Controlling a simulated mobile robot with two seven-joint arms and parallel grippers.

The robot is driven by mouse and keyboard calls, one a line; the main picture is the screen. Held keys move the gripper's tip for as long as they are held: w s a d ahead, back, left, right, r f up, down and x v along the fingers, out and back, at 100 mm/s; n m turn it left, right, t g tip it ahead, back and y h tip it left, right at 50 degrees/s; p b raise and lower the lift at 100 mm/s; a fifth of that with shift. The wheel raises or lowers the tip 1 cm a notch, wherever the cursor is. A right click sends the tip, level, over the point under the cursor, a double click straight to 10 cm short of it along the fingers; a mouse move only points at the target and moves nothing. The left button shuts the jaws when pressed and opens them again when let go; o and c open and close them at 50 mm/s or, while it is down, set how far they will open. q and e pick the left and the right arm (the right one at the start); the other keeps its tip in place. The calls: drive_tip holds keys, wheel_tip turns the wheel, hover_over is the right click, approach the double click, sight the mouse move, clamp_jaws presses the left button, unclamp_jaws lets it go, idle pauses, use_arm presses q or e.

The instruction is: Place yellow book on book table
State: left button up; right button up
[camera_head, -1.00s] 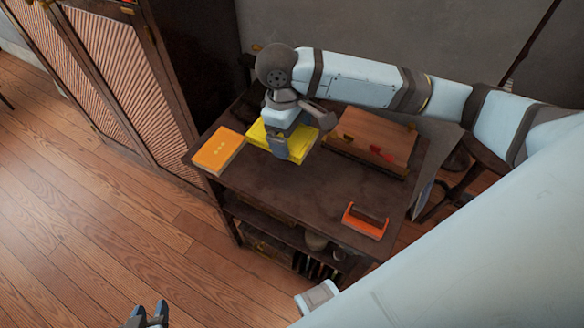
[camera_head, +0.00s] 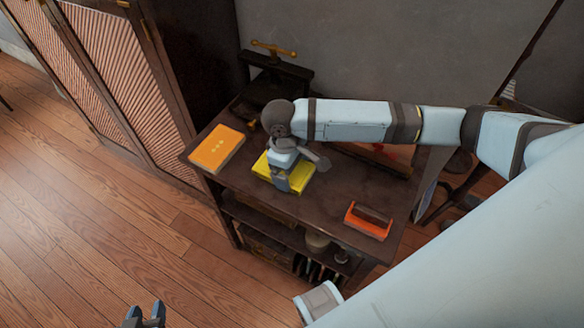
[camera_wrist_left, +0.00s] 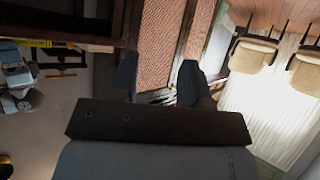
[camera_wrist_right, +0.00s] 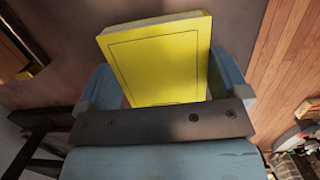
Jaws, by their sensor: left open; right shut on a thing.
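The yellow book (camera_head: 301,179) is over the middle of the dark wooden table (camera_head: 322,208). My right gripper (camera_head: 282,184) is shut on it from above. In the right wrist view the yellow book (camera_wrist_right: 158,62) fills the space between the two fingers of the right gripper (camera_wrist_right: 165,88). I cannot tell whether its underside touches the tabletop. My left gripper (camera_head: 144,315) is open and empty, low over the floor at the bottom of the head view. The left wrist view shows its spread fingers (camera_wrist_left: 158,85).
An orange book (camera_head: 217,149) lies at the table's left edge. An orange-red holder (camera_head: 368,221) stands at the front right. A brown box (camera_head: 375,158) is partly hidden behind my right arm. A dark press with a brass handle (camera_head: 274,49) stands behind. A cabinet (camera_head: 107,65) is at left.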

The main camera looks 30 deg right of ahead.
drive_tip(key=o, duration=0.9)
use_arm(q)
drive_tip(key=shift+s+f, duration=0.1)
drive_tip(key=shift+f, duration=0.05)
drive_tip(key=shift+f, duration=0.1)
drive_tip(key=shift+r+p, duration=0.5)
drive_tip(key=shift+p, duration=0.75)
use_arm(e)
wheel_tip(320, 180, up, 12)
drive_tip(key=w+a, duration=0.1)
drive_tip(key=shift+w, duration=0.3)
use_arm(q)
drive_tip(key=shift+a, duration=0.1)
